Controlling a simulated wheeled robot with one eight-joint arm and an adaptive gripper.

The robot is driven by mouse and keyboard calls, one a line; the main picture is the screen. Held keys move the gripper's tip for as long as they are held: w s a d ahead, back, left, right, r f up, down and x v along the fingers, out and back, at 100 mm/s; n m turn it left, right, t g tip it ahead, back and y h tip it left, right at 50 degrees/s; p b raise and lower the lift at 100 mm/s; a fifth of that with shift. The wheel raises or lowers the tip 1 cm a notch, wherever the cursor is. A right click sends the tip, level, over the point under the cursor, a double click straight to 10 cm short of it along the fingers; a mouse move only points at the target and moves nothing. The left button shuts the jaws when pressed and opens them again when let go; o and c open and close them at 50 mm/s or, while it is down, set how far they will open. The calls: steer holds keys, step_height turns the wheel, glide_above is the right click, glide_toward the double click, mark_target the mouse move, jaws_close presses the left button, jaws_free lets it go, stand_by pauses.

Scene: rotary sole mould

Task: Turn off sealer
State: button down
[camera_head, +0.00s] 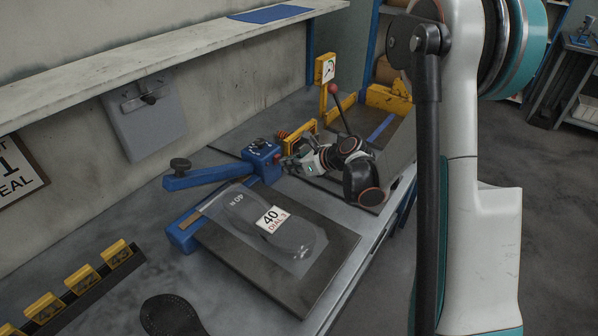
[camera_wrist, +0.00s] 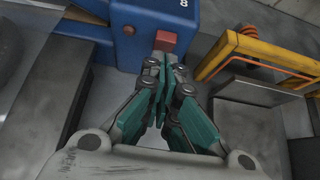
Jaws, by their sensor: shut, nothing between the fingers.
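The sealer has a blue control box (camera_head: 262,160) with a dial on top and a long blue arm (camera_head: 207,178) with a black knob. In the wrist view the box (camera_wrist: 150,22) shows part of its dial marking, an "8", and a red switch (camera_wrist: 166,41) on its front face. My gripper (camera_wrist: 164,66) is shut and empty, its fingertips right in front of the red switch. I cannot tell whether they touch it. In the head view my gripper (camera_head: 288,168) reaches the right side of the box, and the switch is hidden there.
A bagged sole labelled "40 DIAL 3" (camera_head: 270,219) lies on the dark plate (camera_head: 325,262) in front of the sealer. A yellow frame (camera_wrist: 262,48) with an orange coil stands close right of my gripper. Yellow numbered tags (camera_head: 82,279) line the lower left.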

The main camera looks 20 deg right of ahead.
steer(key=shift+w+a, duration=0.15)
steer(key=shift+r, duration=0.1)
steer(key=shift+w+a+r+g+h+p, duration=0.35)
steer(key=shift+r+g+h+p, duration=0.2)
steer(key=shift+p, duration=0.5)
steer(key=shift+d+f+b, duration=0.1)
steer(key=shift+f+b, duration=0.2)
steer(key=shift+b, duration=0.05)
steer(key=shift+r, duration=0.1)
steer(key=shift+r+p, duration=0.45)
steer(key=shift+r, duration=0.25)
